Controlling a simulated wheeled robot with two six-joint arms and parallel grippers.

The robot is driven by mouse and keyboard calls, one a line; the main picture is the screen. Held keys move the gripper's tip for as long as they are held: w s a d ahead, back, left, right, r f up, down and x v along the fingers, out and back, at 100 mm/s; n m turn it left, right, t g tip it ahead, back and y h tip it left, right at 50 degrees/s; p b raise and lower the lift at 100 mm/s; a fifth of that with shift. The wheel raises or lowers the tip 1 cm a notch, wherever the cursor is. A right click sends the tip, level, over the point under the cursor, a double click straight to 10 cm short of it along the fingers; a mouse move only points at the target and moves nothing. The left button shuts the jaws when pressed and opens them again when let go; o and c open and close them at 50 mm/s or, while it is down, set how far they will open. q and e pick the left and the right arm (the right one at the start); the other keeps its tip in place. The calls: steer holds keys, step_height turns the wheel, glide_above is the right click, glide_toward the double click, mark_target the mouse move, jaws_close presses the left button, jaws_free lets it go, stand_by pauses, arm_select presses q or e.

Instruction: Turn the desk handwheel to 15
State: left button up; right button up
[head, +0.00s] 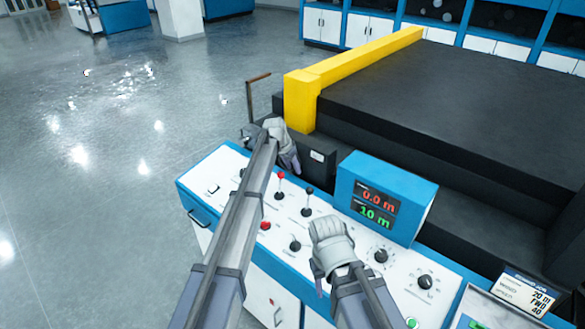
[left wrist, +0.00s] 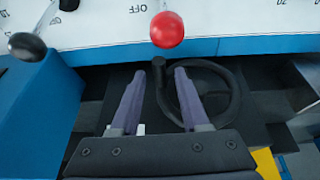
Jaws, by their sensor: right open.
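The black handwheel (left wrist: 236,98) shows in the left wrist view, beneath the blue edge of the desk. Its upright black handle (left wrist: 158,90) stands between the two fingers of my left gripper (left wrist: 159,72), with a gap on each side. In the head view my left gripper (head: 288,158) is at the far side of the control desk (head: 222,168), and I cannot make out the wheel there. My left gripper is open. My right gripper (head: 319,287) is open over the desk's near middle, its fingers partly hidden. No wheel scale is readable.
A red-knobbed lever (head: 280,178), black levers and dials stand on the desk. A yellow guard (head: 350,65) and large black bed (head: 450,95) lie behind. Floor at left is open.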

mark_target(293, 172)
arm_select(q)
jaws_close()
steer(key=shift+f, duration=0.1)
stand_by(0.3)
steer(key=shift+s+d+f+t+y+b, duration=0.15)
steer(key=shift+s+f+t+y+b, duration=0.1)
steer(key=shift+f+t+y+b, duration=0.4)
steer(key=shift+f+m+t+y+b, duration=0.35)
steer(key=shift+y+b, duration=0.3)
steer(key=shift+b, duration=0.2)
steer(key=f+t+y+b, duration=0.1)
steer(key=b, duration=0.1)
steer(key=shift+w+m+y+b, duration=0.1)
steer(key=shift+m+y+b, duration=0.2)
steer(key=shift+y, duration=0.1)
steer(key=shift+w+f+t+y+b, duration=0.1)
steer(key=shift+t+y+b, duration=0.3)
steer(key=shift+t+b, duration=0.15)
